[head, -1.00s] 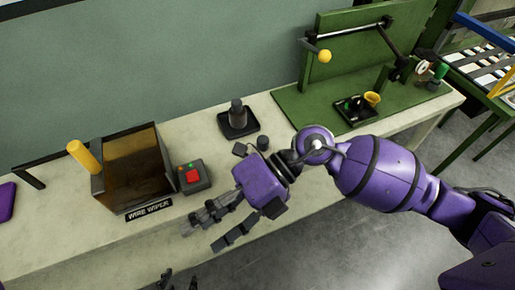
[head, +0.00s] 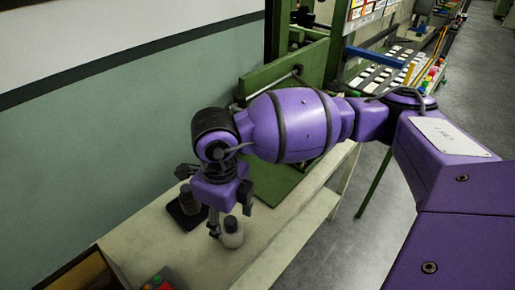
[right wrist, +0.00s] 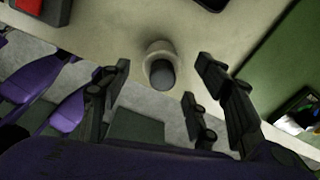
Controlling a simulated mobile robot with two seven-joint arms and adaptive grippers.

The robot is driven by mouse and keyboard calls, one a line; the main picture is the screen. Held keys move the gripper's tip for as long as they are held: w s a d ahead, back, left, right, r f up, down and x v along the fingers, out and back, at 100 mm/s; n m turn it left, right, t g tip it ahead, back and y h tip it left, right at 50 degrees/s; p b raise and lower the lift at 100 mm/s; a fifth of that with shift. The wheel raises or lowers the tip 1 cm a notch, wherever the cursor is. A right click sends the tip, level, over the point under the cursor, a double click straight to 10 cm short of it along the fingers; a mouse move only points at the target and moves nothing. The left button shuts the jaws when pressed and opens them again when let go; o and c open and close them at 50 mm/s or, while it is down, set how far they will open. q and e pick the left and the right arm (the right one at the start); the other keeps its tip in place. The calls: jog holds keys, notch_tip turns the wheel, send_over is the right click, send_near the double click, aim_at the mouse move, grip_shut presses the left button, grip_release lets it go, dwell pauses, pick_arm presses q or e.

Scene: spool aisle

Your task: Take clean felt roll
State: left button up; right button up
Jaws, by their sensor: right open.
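A short pale roll with a dark grey top (head: 232,238), seemingly the clean felt roll, stands upright on the bench. It also shows in the right wrist view (right wrist: 160,68), between the open fingers and apart from both. My right gripper (head: 229,220) points down just above and around it; its fingers partly hide the roll in the head view. The right gripper in the wrist view (right wrist: 162,62) is open and empty. A darker roll (head: 187,200) stands in a black tray (head: 183,218) just left of the gripper. My left gripper is not in view.
The pale bench (head: 165,240) runs along the green wall. A green fixture (head: 300,65) stands behind my right arm. Bare bench lies to the right of the roll.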

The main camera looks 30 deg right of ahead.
aim_at(230, 233)
jog(key=shift+s+d+f, duration=0.1)
jog(key=shift+s+f, duration=0.1)
jog(key=shift+f, duration=0.9)
jog(key=shift+w+f, duration=0.1)
jog(key=shift+f, duration=2.3)
jog(key=c, duration=1.2)
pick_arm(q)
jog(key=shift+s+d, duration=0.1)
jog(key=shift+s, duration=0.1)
pick_arm(e)
jog(key=shift+r, duration=0.1)
